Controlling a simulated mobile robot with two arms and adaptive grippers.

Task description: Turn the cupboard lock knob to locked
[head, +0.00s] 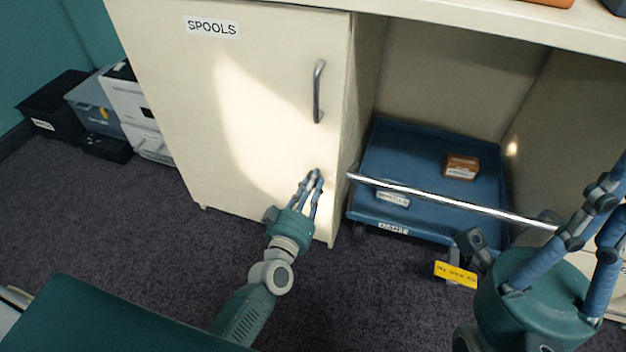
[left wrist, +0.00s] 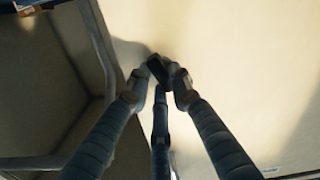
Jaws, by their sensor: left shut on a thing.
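The cream cupboard door (head: 230,120) is labelled SPOOLS and stands shut, with a grey bar handle (head: 318,92). My left gripper (head: 316,179) is at the door's lower right, below the handle, its fingers shut on the small dark lock knob. In the left wrist view the dark knob (left wrist: 158,70) sits between the fingertips of my left gripper (left wrist: 163,84), against the cream door. The fingers hide much of the knob, and I cannot tell which way it points. My right gripper (head: 560,255) is at the lower right, away from the door, its fingertips partly out of frame.
A yellow tag (head: 455,274) is near my right gripper. Printers (head: 137,115) and a black box (head: 52,103) stand left on dark carpet.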

